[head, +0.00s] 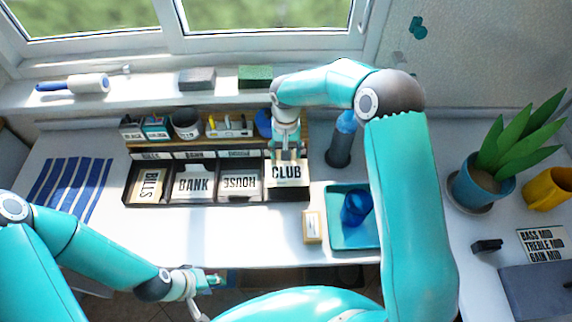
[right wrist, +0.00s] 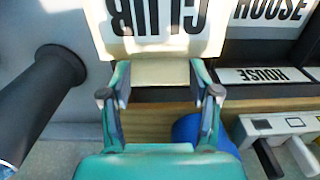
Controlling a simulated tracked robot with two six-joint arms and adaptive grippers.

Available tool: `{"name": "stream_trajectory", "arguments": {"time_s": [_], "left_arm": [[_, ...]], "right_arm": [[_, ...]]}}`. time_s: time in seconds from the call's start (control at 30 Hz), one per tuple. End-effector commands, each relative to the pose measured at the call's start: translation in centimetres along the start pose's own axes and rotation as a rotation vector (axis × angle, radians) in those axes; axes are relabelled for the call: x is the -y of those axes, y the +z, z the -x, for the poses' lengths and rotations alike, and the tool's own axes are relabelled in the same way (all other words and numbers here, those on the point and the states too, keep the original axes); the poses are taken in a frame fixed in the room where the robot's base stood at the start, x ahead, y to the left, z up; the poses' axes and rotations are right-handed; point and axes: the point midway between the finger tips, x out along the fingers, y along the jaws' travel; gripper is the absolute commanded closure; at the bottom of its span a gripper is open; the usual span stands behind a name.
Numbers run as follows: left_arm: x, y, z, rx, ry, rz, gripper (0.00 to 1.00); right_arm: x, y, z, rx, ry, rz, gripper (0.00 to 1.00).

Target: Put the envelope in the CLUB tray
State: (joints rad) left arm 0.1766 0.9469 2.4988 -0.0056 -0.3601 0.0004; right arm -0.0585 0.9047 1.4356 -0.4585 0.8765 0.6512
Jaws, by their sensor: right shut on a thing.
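A cream envelope printed CLUB (head: 287,172) is in the jaws of my right gripper (head: 287,150), at the rightmost compartment of the dark tray row (head: 215,203). The right wrist view shows the envelope (right wrist: 150,72) between both fingers of that gripper (right wrist: 160,88), with its print upside down. I cannot tell whether it rests on the compartment floor. The label strip behind that compartment is hidden by my gripper and the envelope. My left gripper (head: 212,281) is low at the front edge of the desk, away from the trays; its jaws are too small to read.
The other compartments hold papers marked BILLS (head: 149,186), BANK (head: 194,184) and HOUSE (head: 240,184). A dark bottle (head: 339,150) stands right of the trays. A teal tray with a blue cup (head: 356,207) and a small box (head: 312,227) are nearer. Pots and pens line the shelf behind.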

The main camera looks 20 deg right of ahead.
Motion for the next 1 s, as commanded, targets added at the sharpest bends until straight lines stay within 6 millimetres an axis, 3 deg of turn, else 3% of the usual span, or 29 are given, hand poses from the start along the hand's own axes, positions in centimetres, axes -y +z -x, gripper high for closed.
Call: {"name": "stream_trajectory", "arguments": {"time_s": [0.4, 0.77, 0.8, 0.9, 1.0], "left_arm": [[0.9, 0.0, -2.5, 0.0, 0.0, 0.0, 0.6], [1.0, 0.0, -2.7, 0.0, 0.0, 0.0, 0.6], [1.0, 0.0, -2.7, 0.0, 0.0, 0.0, 0.6], [0.9, 0.0, -2.6, 0.0, 0.0, 0.0, 0.6], [0.9, 0.0, -2.6, 0.0, 0.0, 0.0, 0.6]], "right_arm": [[0.4, 0.0, -5.6, 0.001, 0.001, 0.007, 0.52], [0.5, 0.0, -5.9, 0.0, 0.0, 0.009, 0.52], [0.5, -0.1, -5.9, 0.0, 0.0, 0.009, 0.37], [0.5, 0.0, -5.8, 0.0, 0.0, 0.01, 0.2], [0.5, 0.0, -5.8, 0.0, 0.0, 0.01, 0.14]]}}
